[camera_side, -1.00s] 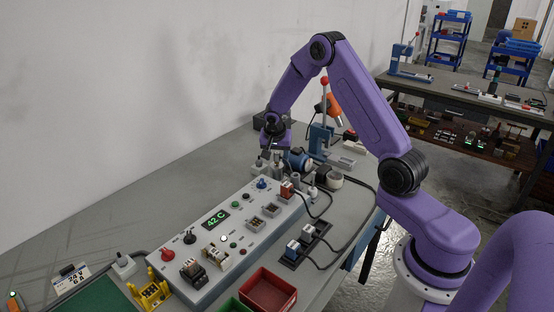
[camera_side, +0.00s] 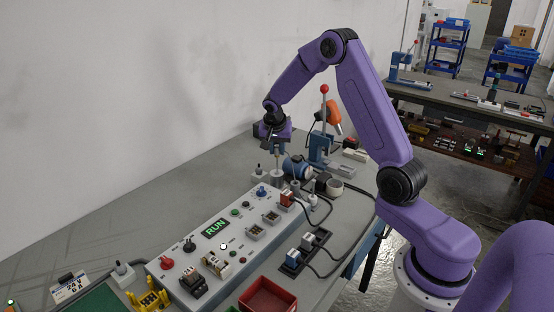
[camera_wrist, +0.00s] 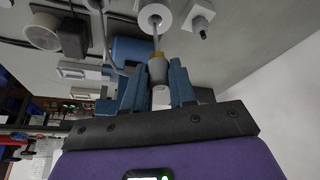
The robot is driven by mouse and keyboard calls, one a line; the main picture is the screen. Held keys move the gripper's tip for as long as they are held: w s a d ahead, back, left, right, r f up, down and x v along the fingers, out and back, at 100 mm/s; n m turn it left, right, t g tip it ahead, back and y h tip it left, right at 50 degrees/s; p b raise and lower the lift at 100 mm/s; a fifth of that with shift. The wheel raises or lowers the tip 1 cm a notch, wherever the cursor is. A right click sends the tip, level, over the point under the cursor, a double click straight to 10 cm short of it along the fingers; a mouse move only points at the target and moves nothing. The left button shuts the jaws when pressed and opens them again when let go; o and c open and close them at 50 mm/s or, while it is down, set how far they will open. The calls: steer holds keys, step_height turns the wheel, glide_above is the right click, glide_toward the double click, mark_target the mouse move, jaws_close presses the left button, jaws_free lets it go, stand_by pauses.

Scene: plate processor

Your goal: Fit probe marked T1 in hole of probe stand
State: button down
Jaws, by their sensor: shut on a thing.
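My gripper (camera_wrist: 155,90) is shut on a probe (camera_wrist: 158,69) with a grey body, a brass-coloured collar and a thin metal rod. No T1 mark is legible. In the wrist view the rod reaches a round white stand (camera_wrist: 148,14) with a dark central hole, and its tip overlaps the hole. I cannot tell whether the tip is inside or in front of it. In the side view my gripper (camera_side: 277,145) points down above the bench, with the probe (camera_side: 277,162) below the fingers and the small pale stand (camera_side: 277,181) under it.
A white block with a black knob (camera_side: 259,173) stands close left of the stand. A blue cylinder (camera_side: 297,168) and a white-rimmed jar (camera_side: 334,187) are to the right. A control panel (camera_side: 216,228) showing RUN and a red tray (camera_side: 267,296) lie nearer.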

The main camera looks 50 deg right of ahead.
step_height(320, 180, up, 4)
steer(key=shift+f, duration=0.1)
steer(key=shift+s+r+m, duration=0.2)
steer(key=shift+r+m, duration=0.05)
steer(key=shift+m, duration=0.05)
steer(key=shift+s+m+g, duration=1.8)
steer(key=shift+s+m, duration=1.9)
steer(key=shift+m, duration=0.5)
steer(key=shift+a+f, duration=0.1)
steer(key=shift+f, duration=2.5)
steer(key=shift+f, duration=2.7)
steer(key=c, duration=0.9)
jaws_free()
steer(key=shift+o, duration=0.2)
